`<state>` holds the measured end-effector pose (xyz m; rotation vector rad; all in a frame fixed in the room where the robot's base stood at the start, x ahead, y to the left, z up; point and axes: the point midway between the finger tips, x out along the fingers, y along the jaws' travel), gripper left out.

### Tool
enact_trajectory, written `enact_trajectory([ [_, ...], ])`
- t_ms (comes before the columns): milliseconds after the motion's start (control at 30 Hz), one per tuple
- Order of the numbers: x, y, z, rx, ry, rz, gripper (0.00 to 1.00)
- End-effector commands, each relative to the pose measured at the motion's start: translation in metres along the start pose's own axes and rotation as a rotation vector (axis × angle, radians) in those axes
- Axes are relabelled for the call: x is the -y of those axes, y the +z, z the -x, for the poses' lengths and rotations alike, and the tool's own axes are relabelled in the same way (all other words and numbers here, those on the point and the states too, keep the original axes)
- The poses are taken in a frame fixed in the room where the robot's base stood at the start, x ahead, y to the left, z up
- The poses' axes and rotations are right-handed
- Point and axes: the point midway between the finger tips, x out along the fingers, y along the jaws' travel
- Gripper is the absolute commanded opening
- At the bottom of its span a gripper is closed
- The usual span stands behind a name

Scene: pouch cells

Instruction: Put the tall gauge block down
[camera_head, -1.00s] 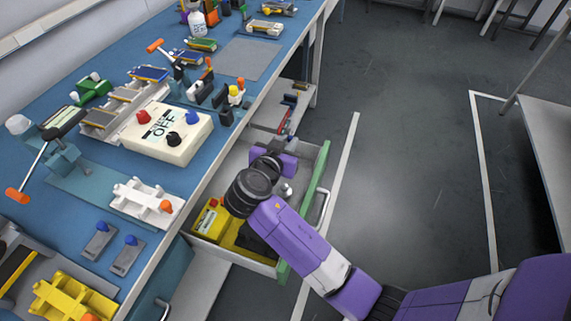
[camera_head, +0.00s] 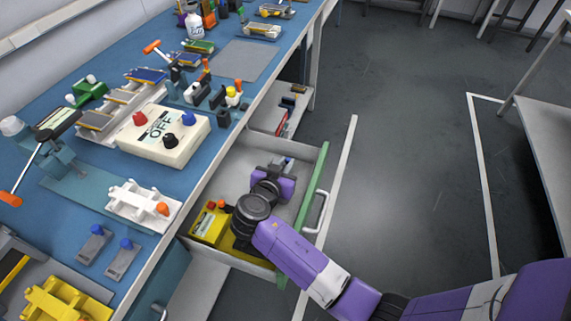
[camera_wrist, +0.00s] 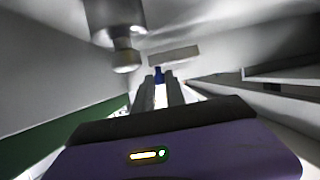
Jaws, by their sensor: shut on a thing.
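My gripper (camera_head: 281,165) is low inside the open drawer, near its far end. In the wrist view its two grey fingers (camera_wrist: 160,92) are closed around a narrow piece with a blue top (camera_wrist: 158,75), which I take to be the tall gauge block. Most of the block is hidden by the fingers and wrist. I cannot tell whether its bottom touches the drawer floor. The drawer (camera_head: 235,168) has pale walls and a green front (camera_head: 311,195).
A metallic cylinder with a knob (camera_wrist: 116,22) is close by in the wrist view, with a flat grey bar (camera_wrist: 173,55) beyond the fingers. The workbench (camera_head: 62,187) on the left is crowded.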

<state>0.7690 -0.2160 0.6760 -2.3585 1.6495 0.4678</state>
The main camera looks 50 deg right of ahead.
Motion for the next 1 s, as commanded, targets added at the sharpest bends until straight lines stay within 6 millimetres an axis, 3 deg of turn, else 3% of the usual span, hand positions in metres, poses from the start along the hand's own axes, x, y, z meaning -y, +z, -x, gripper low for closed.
enact_trajectory([
  [567,0.0003,0.0098,-0.0043,-0.001,0.0,-0.001,0.0],
  [600,-0.0001,0.0106,-0.0044,0.0,0.0,0.0,0.18],
  [700,-0.0001,0.0106,-0.0044,0.0,0.0,0.0,0.37],
  [1000,-0.0001,0.0103,-0.0043,0.0,0.0,0.0,0.37],
])
